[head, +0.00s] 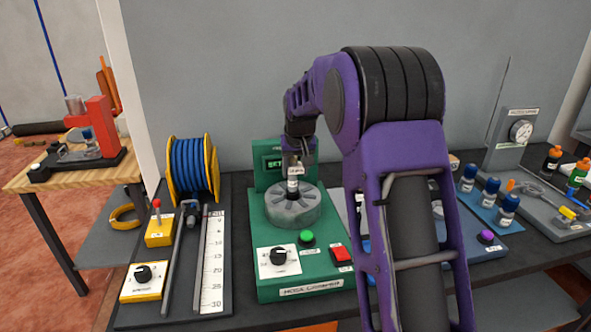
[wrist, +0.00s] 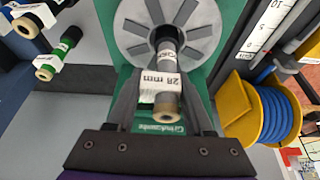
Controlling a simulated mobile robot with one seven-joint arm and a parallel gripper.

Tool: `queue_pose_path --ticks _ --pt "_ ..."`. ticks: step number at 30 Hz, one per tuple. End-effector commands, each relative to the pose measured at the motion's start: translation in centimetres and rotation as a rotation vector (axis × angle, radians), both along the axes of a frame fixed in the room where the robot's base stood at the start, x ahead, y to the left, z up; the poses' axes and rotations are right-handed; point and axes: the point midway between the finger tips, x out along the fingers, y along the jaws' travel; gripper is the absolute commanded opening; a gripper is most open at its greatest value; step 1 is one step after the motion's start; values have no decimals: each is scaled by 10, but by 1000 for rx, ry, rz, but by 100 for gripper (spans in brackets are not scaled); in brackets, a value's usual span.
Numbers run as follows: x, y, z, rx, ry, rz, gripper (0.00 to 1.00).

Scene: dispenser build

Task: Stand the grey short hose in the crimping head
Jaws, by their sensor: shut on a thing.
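The grey short hose (wrist: 167,105) has a white "28 mm" label and a brass-coloured end that faces the wrist camera. My gripper (wrist: 163,82) is shut on it, with a dark finger on each side of the label. The crimping head (wrist: 203,38) is a round grey slotted ring on the green machine. The hose's far end is at the ring's dark centre opening; how deep it sits is hidden. In the head view my gripper (head: 295,160) points down over the crimping head (head: 292,211), and the labelled hose (head: 293,184) looks upright at its middle.
The green machine's panel (head: 300,287) carries a black knob, a green button and a red button. A yellow spool of blue hose (head: 192,170) and a scale (head: 215,260) stand left. Blue-capped pieces (head: 488,190) stand right. My arm hides part of the bench.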

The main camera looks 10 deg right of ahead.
Motion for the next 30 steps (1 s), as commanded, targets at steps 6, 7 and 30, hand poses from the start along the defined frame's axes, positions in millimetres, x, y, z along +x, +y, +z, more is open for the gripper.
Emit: queue_pose_path --ticks 6,7,30 --pt "0 0 -4 0 -2 0 0" --pt "1 0 -5 0 -2 0 0" --pt "-7 0 10 0 1 0 65"
